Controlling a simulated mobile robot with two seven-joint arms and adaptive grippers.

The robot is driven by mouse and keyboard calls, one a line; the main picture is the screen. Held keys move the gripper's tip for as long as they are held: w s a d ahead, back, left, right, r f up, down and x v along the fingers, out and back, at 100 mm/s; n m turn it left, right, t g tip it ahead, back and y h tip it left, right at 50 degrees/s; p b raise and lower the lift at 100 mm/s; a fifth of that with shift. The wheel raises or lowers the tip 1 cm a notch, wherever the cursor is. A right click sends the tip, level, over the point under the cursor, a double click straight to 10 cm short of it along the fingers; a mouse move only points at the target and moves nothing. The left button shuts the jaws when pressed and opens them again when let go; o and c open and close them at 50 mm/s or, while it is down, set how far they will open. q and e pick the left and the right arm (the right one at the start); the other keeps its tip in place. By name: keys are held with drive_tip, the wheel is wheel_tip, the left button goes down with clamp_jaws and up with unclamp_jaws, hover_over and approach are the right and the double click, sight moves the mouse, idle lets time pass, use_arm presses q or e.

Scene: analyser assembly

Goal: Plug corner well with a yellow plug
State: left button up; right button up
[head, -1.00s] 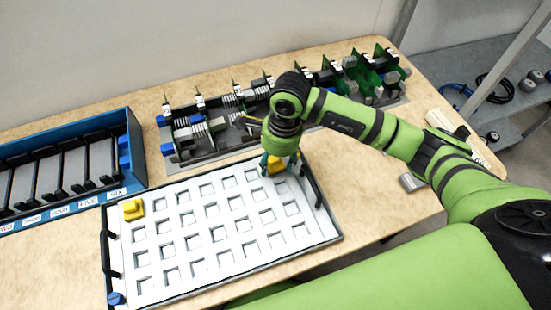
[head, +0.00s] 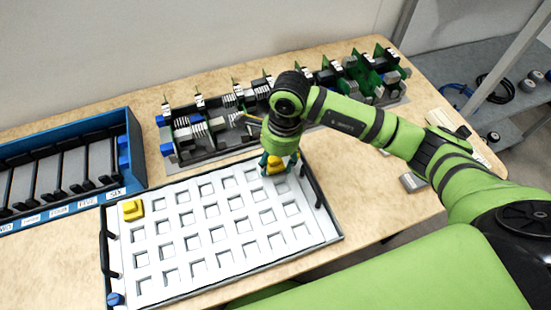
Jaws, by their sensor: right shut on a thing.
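A white tray (head: 187,218) with rows of square wells lies on the table. One yellow plug (head: 133,210) sits at the tray's far left corner well. My right gripper (head: 277,168) points down over the far right corner of the tray and is shut on a second yellow plug (head: 276,164). The fingers partly hide this plug and the well under it, and I cannot tell whether it is seated. My left gripper is not in view.
A blue rack (head: 132,160) with black slots stands at the left. Green circuit boards on a grey base (head: 175,160) stand behind the tray. A blue knob (head: 115,299) is at the tray's near left corner. Black handles (head: 311,184) stand up at the tray's sides.

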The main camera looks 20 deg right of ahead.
drive_tip(key=shift+s+f+b, duration=0.1)
drive_tip(key=shift+f+b, duration=0.3)
idle(0.4)
drive_tip(key=o, duration=1.3)
drive_tip(key=shift+o, duration=0.4)
drive_tip(key=shift+r, duration=0.2)
drive_tip(key=shift+r+p, duration=0.8)
drive_tip(key=shift+r, duration=1.1)
drive_tip(key=shift+r+p, duration=1.75)
drive_tip(key=shift+r, duration=1.65)
